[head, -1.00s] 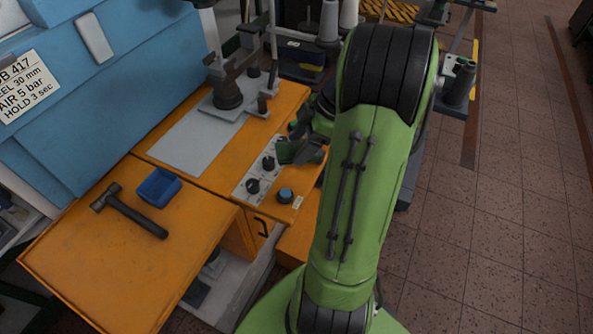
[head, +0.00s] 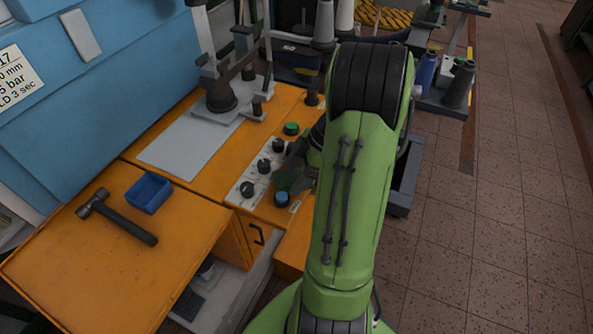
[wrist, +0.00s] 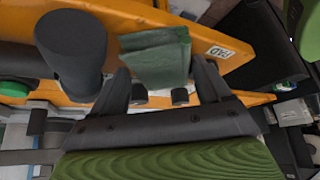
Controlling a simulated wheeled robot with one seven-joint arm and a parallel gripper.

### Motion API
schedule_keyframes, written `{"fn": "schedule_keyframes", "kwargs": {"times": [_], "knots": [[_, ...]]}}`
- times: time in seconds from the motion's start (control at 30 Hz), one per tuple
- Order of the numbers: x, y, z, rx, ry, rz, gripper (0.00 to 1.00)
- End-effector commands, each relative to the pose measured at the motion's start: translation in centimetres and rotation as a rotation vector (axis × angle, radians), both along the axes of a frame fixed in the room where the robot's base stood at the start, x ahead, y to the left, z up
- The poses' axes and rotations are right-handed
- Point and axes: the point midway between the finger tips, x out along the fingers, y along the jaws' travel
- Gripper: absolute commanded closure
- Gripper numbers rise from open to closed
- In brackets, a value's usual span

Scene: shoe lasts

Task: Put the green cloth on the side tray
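The green cloth (wrist: 155,52) is a folded dark green piece between the two fingers of my gripper (wrist: 165,84) in the wrist view. The fingers stand at its two sides and appear closed on it. In the head view my gripper (head: 293,174) is low over the control panel, partly hidden by my forearm, and the cloth (head: 285,181) shows as a small dark green patch above the blue knob. No surface is marked as the side tray. An orange side surface (head: 75,260) is at the left, and a dark shelf tray (head: 440,104) is at the right.
A hammer (head: 118,217) and a blue bin (head: 148,193) lie on the left orange surface, with bare room in front. The panel (head: 244,188) carries several knobs and a green button (head: 291,128). Spools (head: 458,84) stand on the right shelf. A PAD label (wrist: 220,52) shows in the wrist view.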

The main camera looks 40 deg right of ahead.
Motion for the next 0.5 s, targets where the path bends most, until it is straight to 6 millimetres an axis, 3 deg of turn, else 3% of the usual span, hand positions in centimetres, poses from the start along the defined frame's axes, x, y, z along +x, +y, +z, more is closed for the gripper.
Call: {"fn": "schedule_keyframes", "kwargs": {"times": [0.1, 0.37, 0.5], "knots": [[0.0, 0.0, 0.1, 0.0, 0.0, 0.0, 0.1], [0.0, 0.0, 0.2, 0.0, 0.0, -0.001, 0.1], [-0.7, -1.1, 2.6, -0.004, -0.002, -0.003, 0.1]]}}
